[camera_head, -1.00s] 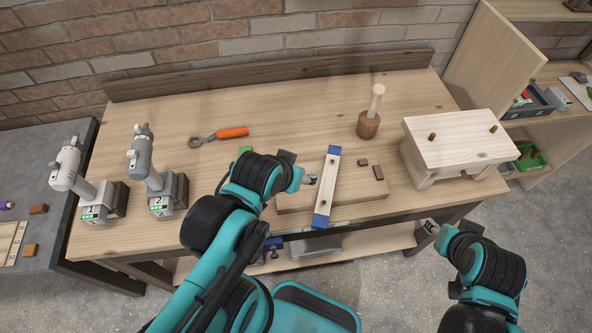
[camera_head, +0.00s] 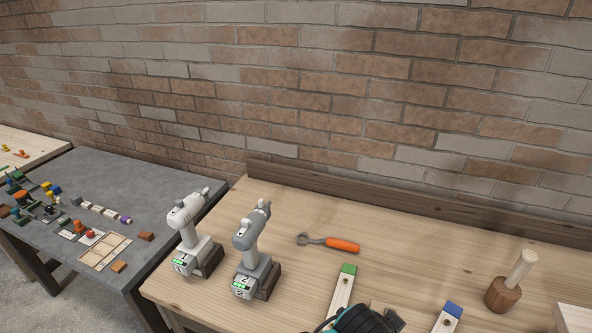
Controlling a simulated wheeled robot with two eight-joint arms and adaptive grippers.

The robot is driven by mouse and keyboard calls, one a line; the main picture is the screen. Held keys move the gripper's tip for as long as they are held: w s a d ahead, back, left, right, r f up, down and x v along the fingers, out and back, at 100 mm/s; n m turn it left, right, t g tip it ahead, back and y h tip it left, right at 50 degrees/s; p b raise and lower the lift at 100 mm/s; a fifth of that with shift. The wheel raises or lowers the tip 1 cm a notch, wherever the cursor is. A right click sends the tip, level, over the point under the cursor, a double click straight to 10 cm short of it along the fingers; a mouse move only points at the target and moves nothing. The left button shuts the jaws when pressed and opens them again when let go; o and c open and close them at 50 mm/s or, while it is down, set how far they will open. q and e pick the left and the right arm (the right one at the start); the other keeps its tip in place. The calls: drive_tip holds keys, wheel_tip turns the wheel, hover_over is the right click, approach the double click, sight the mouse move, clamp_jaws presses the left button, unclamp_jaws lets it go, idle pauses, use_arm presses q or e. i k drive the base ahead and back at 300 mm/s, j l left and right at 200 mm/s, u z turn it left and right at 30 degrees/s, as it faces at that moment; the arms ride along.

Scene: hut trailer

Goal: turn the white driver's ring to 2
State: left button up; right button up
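The white driver (camera_head: 189,232) stands upright on its battery base at the left end of the wooden workbench. Its base bears a label that looks like 1 and a green light strip. Its ring is too small to read in this view. A grey driver (camera_head: 253,248) stands just right of it, with a 2 on its base. Part of my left arm shows at the bottom edge, but its gripper is out of the picture. My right gripper is out of the picture too.
A wrench with an orange handle (camera_head: 328,243) lies right of the drivers. A green-ended strip (camera_head: 341,291), a blue-ended strip (camera_head: 447,317) and a wooden mallet (camera_head: 510,284) are farther right. A grey table (camera_head: 150,185) with small parts adjoins at left.

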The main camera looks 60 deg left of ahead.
sight(204, 192)
drive_tip(key=u, duration=2.55)
